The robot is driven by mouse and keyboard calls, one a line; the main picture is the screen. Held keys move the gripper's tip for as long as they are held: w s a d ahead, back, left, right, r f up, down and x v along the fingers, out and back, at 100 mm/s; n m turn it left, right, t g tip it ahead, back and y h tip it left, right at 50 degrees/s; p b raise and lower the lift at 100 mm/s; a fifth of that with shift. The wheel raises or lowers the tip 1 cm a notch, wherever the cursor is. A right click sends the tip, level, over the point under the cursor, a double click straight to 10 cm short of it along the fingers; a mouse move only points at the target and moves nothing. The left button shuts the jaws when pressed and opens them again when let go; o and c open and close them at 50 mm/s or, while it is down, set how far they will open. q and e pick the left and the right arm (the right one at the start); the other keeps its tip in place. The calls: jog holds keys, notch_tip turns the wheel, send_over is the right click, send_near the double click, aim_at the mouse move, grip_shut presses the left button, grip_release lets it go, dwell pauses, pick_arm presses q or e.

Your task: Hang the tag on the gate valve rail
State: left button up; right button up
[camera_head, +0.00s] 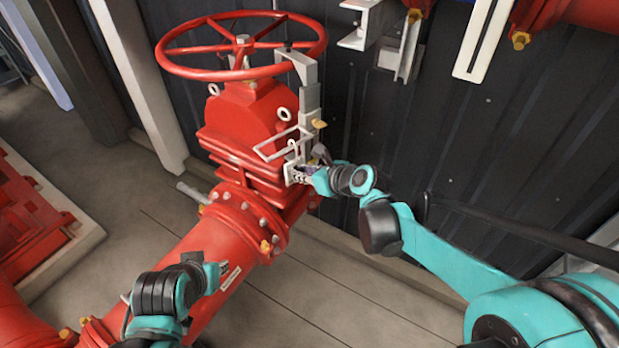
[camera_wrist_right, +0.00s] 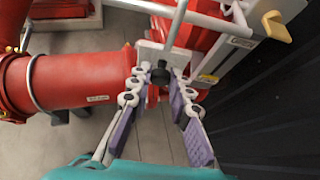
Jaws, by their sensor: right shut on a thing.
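The red gate valve (camera_head: 245,125) stands at centre with a large handwheel (camera_head: 240,47) on top. A thin pale rail (camera_head: 283,142) juts out on its right side, and it crosses the top of the right wrist view (camera_wrist_right: 176,22). My right gripper (camera_head: 299,174) is just below the rail, shut on a small pale plate, apparently the tag (camera_wrist_right: 150,53). In the wrist view, the fingers (camera_wrist_right: 158,84) flank a small black piece under the plate. Whether the tag touches the rail is unclear. My left gripper (camera_head: 212,277) is low over the red pipe; its fingers are not clear.
A grey bracket (camera_head: 309,95) with a yellow knob (camera_head: 319,124) rises beside the valve. A dark corrugated wall (camera_head: 480,130) stands close behind on the right. The red pipe (camera_head: 190,265) runs to the lower left. The floor (camera_head: 330,290) right of the pipe is clear.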

jog(key=shift+w+a, duration=0.7)
jog(key=shift+w, duration=0.25)
jog(key=shift+s+d+f+b, duration=0.1)
jog(key=shift+f+b, duration=1)
jog(key=shift+f, duration=0.05)
jog(key=o, duration=0.9)
jog(key=shift+o, duration=0.2)
